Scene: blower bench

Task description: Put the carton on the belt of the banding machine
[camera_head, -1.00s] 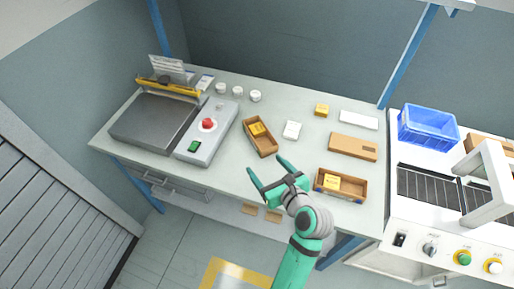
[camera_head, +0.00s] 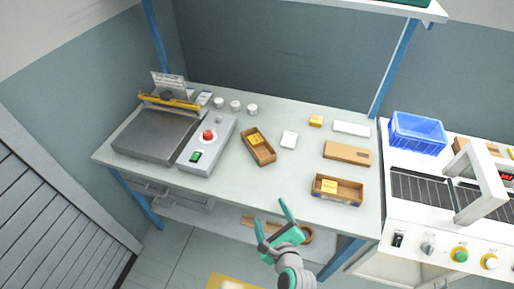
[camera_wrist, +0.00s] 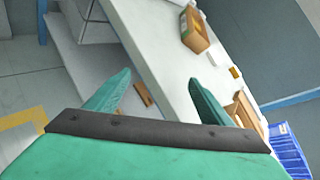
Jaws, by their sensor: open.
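A flat, closed brown carton (camera_head: 347,153) lies on the right part of the bench, behind an open brown box. The white banding machine (camera_head: 486,178) stands to the right of the bench, with an arch over its dark belt (camera_head: 420,188). My gripper (camera_head: 271,212) is open and empty in front of the bench's front edge, apart from the carton. Its two green fingers (camera_wrist: 160,76) spread wide in the wrist view, with nothing between them. Whether the carton itself shows in the wrist view, I cannot tell.
Two open brown boxes with yellow packs, one at the middle (camera_head: 258,146) and one front right (camera_head: 337,190), sit on the bench (camera_head: 230,182). A sealer (camera_head: 160,135) stands at left. A blue crate (camera_head: 417,132) sits behind the belt. A blue post (camera_head: 393,70) rises at the bench's back.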

